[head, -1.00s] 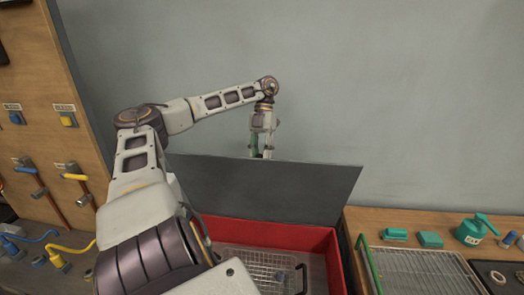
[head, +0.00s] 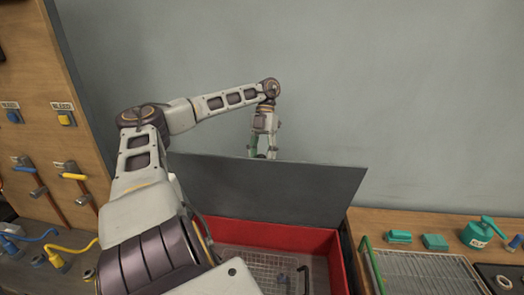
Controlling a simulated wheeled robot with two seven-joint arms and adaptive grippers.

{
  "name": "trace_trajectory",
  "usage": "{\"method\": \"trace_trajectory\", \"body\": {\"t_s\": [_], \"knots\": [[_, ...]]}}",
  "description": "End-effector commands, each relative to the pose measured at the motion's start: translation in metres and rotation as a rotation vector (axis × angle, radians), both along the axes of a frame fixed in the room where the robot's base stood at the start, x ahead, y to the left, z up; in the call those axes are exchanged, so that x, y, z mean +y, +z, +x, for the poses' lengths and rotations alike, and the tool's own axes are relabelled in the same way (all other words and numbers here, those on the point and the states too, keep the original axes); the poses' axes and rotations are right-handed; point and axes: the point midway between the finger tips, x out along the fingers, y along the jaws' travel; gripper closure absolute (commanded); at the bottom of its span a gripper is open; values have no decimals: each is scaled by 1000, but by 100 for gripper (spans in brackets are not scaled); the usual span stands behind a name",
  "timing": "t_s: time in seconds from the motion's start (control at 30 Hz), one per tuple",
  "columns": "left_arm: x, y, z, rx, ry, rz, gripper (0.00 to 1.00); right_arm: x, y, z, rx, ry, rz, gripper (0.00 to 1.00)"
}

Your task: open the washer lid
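The washer lid (head: 275,190) is a dark grey panel. It stands raised and tilted above the red washer tub (head: 338,266), and the tub's inside shows below it. A wire basket (head: 262,266) with a dark handle lies in the tub. My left arm reaches over the lid from the left. My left gripper (head: 263,150) points down at the lid's top edge, on its far side. Its fingertips are hidden behind the lid, so I cannot tell whether they touch it or how far they are open. My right gripper is not in view.
A wooden bench at right holds a wire rack (head: 425,272), green blocks (head: 434,242) and a green can (head: 478,234). The grey wall behind is bare.

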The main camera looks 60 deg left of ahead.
Motion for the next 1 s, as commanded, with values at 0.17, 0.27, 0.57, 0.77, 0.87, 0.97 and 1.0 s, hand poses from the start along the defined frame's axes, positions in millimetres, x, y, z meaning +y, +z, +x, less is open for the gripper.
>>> {"method": "trace_trajectory", "body": {"t_s": [0.17,0.27,0.57,0.77,0.87,0.97,1.0], "knots": [[0,2,0,-2,-1,0,51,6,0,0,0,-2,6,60],[0,3,0,-2,0,0,51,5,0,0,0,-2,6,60],[4,8,1,-1,3,1,51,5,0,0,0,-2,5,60],[7,13,2,0,5,2,51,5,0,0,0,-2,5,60],[8,15,3,0,5,1,51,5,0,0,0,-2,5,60],[9,18,4,0,5,0,51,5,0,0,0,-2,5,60],[10,19,5,0,5,0,51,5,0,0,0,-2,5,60]]}}
